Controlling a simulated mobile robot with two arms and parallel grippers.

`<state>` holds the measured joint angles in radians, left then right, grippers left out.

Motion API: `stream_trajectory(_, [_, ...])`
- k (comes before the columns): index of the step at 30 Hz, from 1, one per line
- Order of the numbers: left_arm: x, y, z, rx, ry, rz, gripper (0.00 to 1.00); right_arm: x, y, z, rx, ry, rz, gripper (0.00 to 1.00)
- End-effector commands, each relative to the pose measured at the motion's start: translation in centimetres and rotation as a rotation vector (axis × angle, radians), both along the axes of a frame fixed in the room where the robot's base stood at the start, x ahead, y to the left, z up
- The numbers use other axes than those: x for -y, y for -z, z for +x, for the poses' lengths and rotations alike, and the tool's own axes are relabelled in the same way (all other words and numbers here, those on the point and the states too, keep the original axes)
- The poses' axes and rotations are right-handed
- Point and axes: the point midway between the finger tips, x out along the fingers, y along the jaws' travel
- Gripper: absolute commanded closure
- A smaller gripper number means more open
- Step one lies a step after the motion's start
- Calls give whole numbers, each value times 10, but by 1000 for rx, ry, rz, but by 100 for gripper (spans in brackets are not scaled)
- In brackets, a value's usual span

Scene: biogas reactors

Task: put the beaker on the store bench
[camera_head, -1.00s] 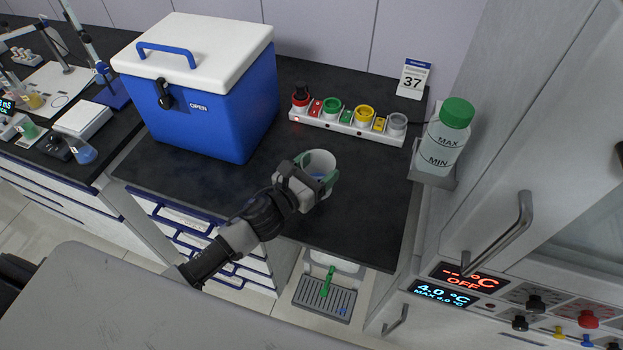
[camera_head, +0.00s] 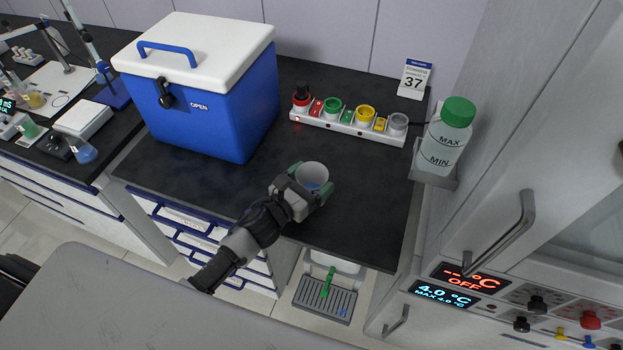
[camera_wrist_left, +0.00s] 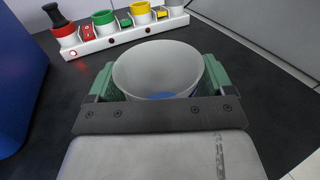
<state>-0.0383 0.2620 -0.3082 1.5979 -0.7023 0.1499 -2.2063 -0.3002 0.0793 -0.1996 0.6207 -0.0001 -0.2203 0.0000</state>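The beaker (camera_head: 312,177) is a whitish, open-topped cup with some blue inside. It is upright above or on the dark bench top (camera_head: 372,195), near its front edge; I cannot tell whether its base touches. My left gripper (camera_head: 309,184) is shut on it, one green finger on each side. In the left wrist view the beaker (camera_wrist_left: 158,72) fills the gap between the fingers of the gripper (camera_wrist_left: 158,84), and its lower part is hidden behind the gripper body. My right gripper is not in view.
A blue cool box (camera_head: 215,115) stands at the bench's left. A green-capped bottle (camera_head: 445,140) stands right. The bench between rack and beaker is clear.

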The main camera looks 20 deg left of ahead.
Motion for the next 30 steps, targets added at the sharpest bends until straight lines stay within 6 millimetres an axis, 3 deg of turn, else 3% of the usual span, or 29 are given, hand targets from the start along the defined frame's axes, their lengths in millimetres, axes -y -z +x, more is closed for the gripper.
stream_trajectory(2, [0, 0, 0, 0, 0, 0, 6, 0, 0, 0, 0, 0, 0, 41])
stream_trajectory(13, [-1, -4, -2, -1, 0, 0, 6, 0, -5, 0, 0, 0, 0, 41])
stream_trajectory(30, [-45, -1, -99, -1, 0, 0, 6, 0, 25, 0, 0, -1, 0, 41])
